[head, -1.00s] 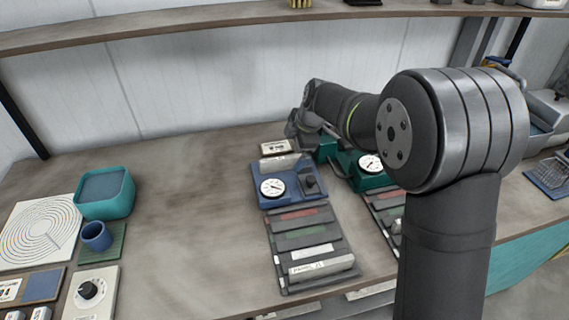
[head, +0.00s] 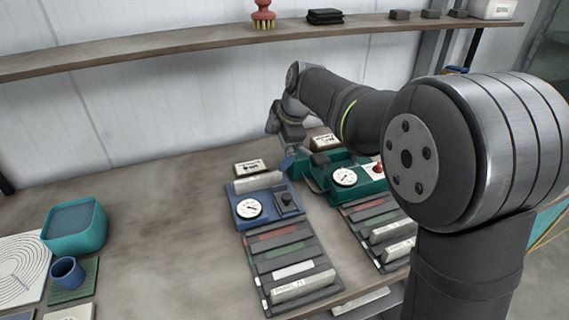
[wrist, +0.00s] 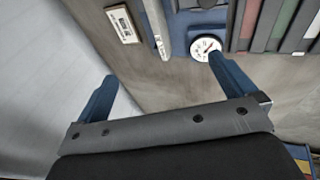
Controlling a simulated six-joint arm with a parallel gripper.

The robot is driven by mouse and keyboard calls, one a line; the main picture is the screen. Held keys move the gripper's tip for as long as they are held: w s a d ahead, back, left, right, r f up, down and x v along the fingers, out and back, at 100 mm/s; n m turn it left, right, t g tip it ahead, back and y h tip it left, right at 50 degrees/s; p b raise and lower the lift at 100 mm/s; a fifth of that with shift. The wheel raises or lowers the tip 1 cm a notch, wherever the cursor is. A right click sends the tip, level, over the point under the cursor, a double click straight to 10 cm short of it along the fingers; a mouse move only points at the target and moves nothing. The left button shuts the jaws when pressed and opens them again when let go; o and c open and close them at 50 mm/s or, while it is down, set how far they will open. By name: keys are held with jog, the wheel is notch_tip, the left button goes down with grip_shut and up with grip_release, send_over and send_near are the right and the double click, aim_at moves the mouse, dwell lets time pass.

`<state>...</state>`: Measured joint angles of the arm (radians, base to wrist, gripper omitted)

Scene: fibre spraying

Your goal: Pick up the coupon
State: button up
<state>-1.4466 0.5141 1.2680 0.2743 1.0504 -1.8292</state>
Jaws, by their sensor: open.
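A pale grey bar (head: 258,183), which looks like a coupon, lies across the back of the blue gauge device (head: 240,207). In the wrist view the bar (wrist: 158,28) shows beyond and between my fingertips, beside the blue device with its white dial. Other pale bars, one labelled (head: 303,286), lie in the slotted dark rack (head: 270,262) in front of it. My gripper (wrist: 163,68) has its two blue fingers spread wide with nothing between them. In the head view my gripper (head: 287,158) hangs behind and above the blue device, partly hidden.
A green gauge device (head: 372,184) and a second rack (head: 368,210) stand close on the right. Small label blocks (head: 250,166) sit behind the devices. A teal bin (head: 75,227) and blue cup (head: 67,271) stand left. The bench between is clear. A shelf (head: 150,47) runs above.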

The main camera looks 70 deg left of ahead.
jog(key=c, duration=1.3)
jog(key=t+h, duration=0.2)
jog(key=h, duration=0.1)
send_over(258, 177)
jog(key=h, duration=0.1)
jog(key=f, duration=1.1)
jog(key=shift+s+a+f, duration=0.15)
jog(key=shift+s, duration=0.05)
jog(key=shift+w+d+f, duration=0.1)
jog(key=shift+w+f, duration=0.05)
jog(key=shift+f, duration=1.15)
jog(key=shift+w+d+f, duration=0.1)
jog(key=shift+f, duration=1.2)
